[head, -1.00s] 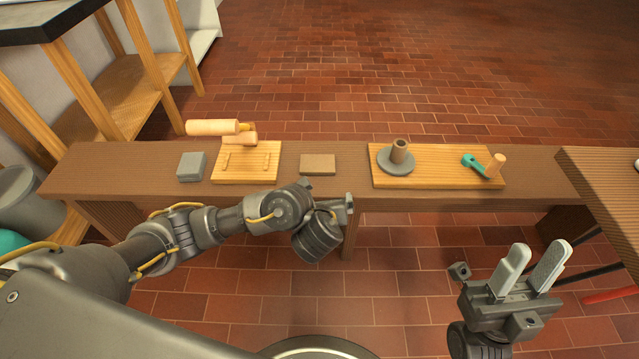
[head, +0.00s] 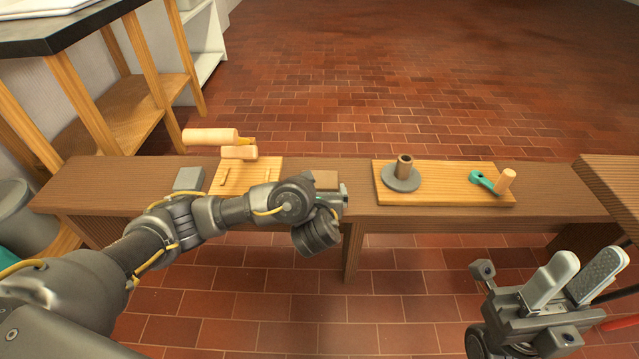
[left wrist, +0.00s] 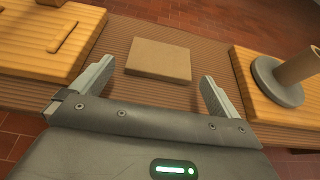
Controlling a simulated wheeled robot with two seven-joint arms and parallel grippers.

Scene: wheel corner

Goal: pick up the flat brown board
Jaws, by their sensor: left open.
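The flat brown board (left wrist: 159,60) lies flat on the brown bench between two lighter wooden boards. In the head view only part of the brown board (head: 326,179) shows, as my left arm covers its near side. My left gripper (left wrist: 153,87) is open and empty; in the left wrist view the board lies just beyond and between its two fingertips, apart from them. My right gripper (head: 576,275) is open and empty in front of the bench at the lower right.
The bench (head: 350,230) also carries a grey block (head: 188,179), a light board (head: 235,186) with a wooden roller-like piece (head: 210,136), and a longer board (head: 440,171). That one holds a grey disc with a post (head: 401,178) and a teal piece (head: 482,180) beside a peg.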

